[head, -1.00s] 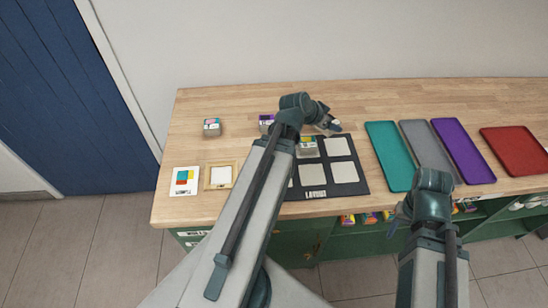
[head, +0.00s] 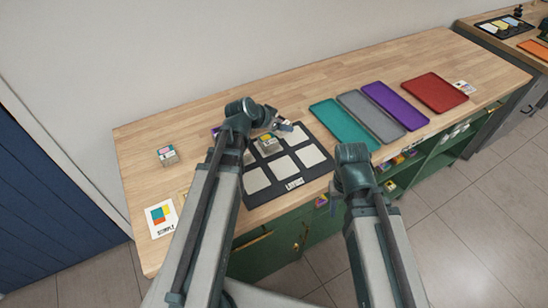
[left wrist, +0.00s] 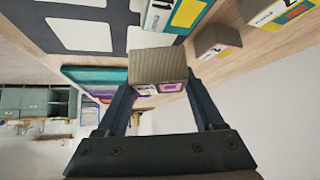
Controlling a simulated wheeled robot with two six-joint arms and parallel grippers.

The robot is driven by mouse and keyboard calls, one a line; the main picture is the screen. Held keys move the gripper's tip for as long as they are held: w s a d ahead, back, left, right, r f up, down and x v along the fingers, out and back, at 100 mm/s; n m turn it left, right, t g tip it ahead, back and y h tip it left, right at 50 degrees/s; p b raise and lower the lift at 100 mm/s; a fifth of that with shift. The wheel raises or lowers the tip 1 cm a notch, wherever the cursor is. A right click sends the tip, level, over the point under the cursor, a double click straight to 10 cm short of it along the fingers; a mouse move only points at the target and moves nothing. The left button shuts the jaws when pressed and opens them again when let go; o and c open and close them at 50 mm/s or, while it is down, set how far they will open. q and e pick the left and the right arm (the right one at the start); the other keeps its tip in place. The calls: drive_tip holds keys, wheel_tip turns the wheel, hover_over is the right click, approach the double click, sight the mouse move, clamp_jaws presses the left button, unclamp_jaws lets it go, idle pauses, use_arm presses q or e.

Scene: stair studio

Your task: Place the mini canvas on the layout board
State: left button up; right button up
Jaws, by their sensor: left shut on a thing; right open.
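The black layout board (head: 239,203) with pale square slots lies on the wooden bench. My left gripper (head: 280,128) is over its far part. In the left wrist view the left fingers (left wrist: 160,100) are shut on a small block-like canvas (left wrist: 158,66) with a grey-brown side and a pink-and-white edge. In the head view a small canvas with a pink and yellow top (head: 268,142) shows at the board's far row, close to those fingers; whether it touches the board is unclear. My right gripper (head: 337,195) is open and empty in front of the bench.
Teal (head: 343,125), grey (head: 371,116), purple (head: 397,106) and red (head: 434,91) trays lie right of the board. Another small block (head: 167,155) and a sample card (head: 161,217) are at left. My left arm hides part of the bench and board.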

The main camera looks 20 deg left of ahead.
use_arm(q)
drive_tip(key=w+d+m, duration=0.1)
drive_tip(key=d, duration=0.5)
drive_tip(key=w+d+m+g+h, duration=0.1)
drive_tip(key=d, duration=0.5)
drive_tip(key=w+d+f+m+h, duration=0.1)
drive_tip(key=d, duration=0.5)
drive_tip(key=shift+d+m+g+b, duration=0.35)
drive_tip(key=shift+d+m+g, duration=0.05)
drive_tip(key=shift+d+h, duration=0.3)
drive_tip(key=shift+d, duration=0.25)
drive_tip(key=a, duration=0.5)
drive_tip(key=w+a+f+b, duration=0.1)
drive_tip(key=a, duration=0.4)
drive_tip(key=w+a, duration=0.1)
drive_tip(key=a, duration=0.4)
drive_tip(key=shift+a+f, duration=0.1)
drive_tip(key=shift+f, duration=0.05)
drive_tip(key=f+b, duration=0.1)
drive_tip(key=b, duration=0.1)
drive_tip(key=f+b, duration=0.2)
drive_tip(key=shift+a+f, duration=0.3)
drive_tip(key=shift+a, duration=0.05)
drive_tip(key=shift+f, duration=0.15)
drive_tip(key=o, duration=1.5)
